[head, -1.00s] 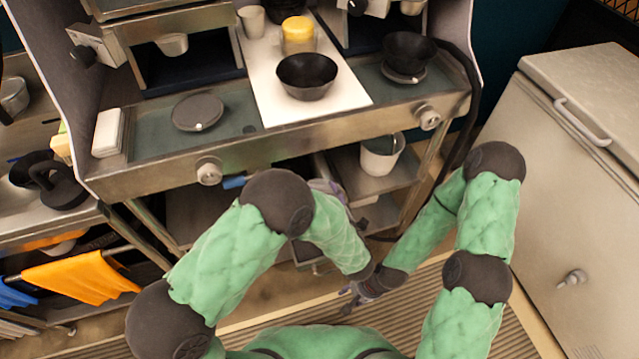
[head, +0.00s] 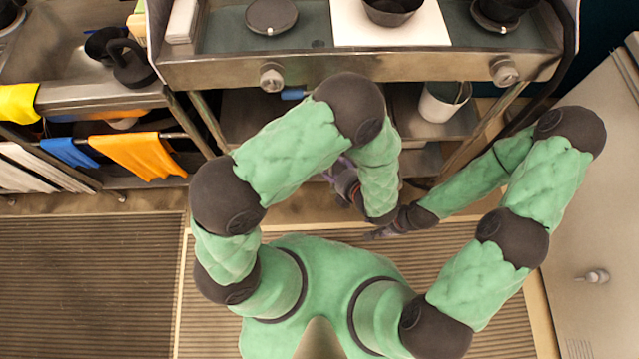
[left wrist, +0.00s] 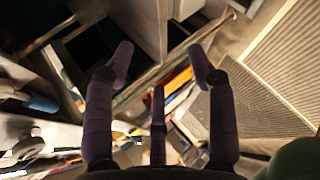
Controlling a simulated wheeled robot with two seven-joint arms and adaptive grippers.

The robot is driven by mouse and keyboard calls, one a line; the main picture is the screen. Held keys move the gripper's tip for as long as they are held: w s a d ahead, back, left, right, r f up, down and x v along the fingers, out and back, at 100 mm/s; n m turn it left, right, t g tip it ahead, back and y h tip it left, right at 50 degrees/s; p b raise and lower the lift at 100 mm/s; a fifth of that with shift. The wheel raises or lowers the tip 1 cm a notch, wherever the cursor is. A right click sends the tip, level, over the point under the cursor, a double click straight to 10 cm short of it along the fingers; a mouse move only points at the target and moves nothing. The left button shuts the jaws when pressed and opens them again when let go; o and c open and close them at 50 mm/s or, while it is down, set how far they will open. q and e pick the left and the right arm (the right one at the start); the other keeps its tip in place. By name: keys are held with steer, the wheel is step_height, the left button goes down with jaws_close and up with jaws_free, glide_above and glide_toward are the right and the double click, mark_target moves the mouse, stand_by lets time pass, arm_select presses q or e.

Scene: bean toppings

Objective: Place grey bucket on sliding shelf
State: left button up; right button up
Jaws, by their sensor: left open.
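The light grey bucket (head: 440,104) stands upright on a metal shelf (head: 408,123) under the counter, right of centre in the head view. Another metal shelf lies lower, below it; I cannot tell which one slides. My left gripper (head: 342,178) is below and left of the bucket, apart from it and partly hidden by my arm. In the left wrist view, its purple fingers (left wrist: 161,62) are spread with nothing between them. My right gripper (head: 378,234) is small and dark near my chest, and its jaws are unclear. The bucket is not identifiable in the left wrist view.
The steel counter (head: 395,64) with knobs runs above the shelves. Black bowls (head: 392,10) stand on top. A sink (head: 62,60) and hanging orange cloth (head: 138,155) are on the left. A white cabinet (head: 597,200) is at right. The striped floor mat (head: 90,280) is clear.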

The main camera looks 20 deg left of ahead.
arm_select(q)
steer(key=s+a+f+n+g+h, duration=0.1)
steer(key=s+a+f+n+g, duration=0.15)
steer(key=s+n+g, duration=0.2)
steer(key=s+a+f+n+g, duration=0.2)
steer(key=s+f+n+g, duration=0.1)
steer(key=s+f+n, duration=0.15)
steer(key=s+d+f+n+g+h, duration=0.2)
steer(key=s+d+n+g+h, duration=0.25)
steer(key=s+n+h, duration=0.65)
steer(key=w+a+f+n+t, duration=0.1)
steer(key=w+n, duration=0.4)
steer(key=n, duration=0.7)
steer(key=w+a+f+n+t, duration=0.1)
steer(key=w+n+t, duration=0.3)
steer(key=n, duration=0.9)
steer(key=shift+w+a+f+n, duration=0.3)
steer(key=shift+w+a, duration=0.3)
steer(key=shift+w, duration=0.35)
